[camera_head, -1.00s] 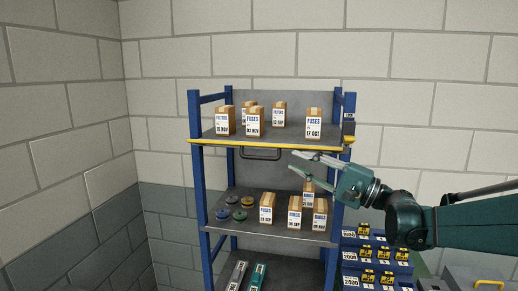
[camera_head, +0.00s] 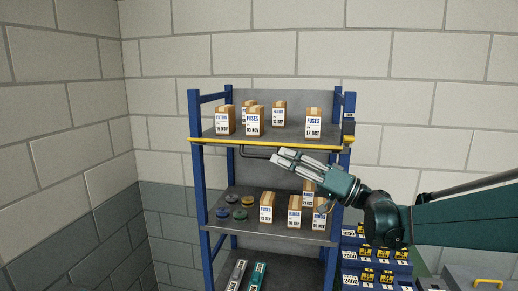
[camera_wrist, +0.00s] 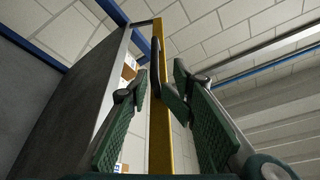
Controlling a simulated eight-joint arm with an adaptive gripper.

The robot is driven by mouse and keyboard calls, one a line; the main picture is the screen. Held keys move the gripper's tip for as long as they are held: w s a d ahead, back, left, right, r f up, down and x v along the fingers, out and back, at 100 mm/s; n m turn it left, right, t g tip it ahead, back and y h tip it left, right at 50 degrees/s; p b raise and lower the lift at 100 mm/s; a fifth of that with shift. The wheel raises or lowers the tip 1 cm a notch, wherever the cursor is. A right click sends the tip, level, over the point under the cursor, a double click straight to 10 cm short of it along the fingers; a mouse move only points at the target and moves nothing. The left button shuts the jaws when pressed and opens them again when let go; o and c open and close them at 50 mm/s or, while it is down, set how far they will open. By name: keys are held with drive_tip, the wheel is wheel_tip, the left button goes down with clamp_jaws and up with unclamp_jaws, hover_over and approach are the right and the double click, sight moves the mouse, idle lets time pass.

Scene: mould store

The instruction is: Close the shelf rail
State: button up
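The yellow shelf rail (camera_head: 225,141) runs along the front edge of the rack's top shelf. A dark bar handle (camera_head: 243,152) hangs just below it; my gripper hides the handle's right part. My gripper (camera_head: 277,157) is in front of that part, coming from the right. In the wrist view the two green-padded fingers (camera_wrist: 161,82) stand apart. The yellow rail (camera_wrist: 161,140) shows in the gap between them, with part of the dark handle (camera_wrist: 174,103) near the fingertips. Whether a finger touches the handle, I cannot tell.
Boxes labelled fuses (camera_head: 253,121) and others stand on the top shelf (camera_head: 285,141). More boxes (camera_head: 266,208) and round discs (camera_head: 239,214) stand on the shelf below my gripper. Blue bins (camera_head: 375,255) stand at the lower right. The space left of the rack is free.

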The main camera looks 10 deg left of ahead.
sight(254, 145)
drive_tip(key=shift+a+r+n, duration=0.1)
drive_tip(key=shift+a+n, duration=0.25)
drive_tip(key=shift+n, duration=0.35)
drive_tip(key=shift+p+x, duration=0.4)
drive_tip(key=shift+x, duration=3.5)
drive_tip(key=shift+s, duration=0.1)
clamp_jaws()
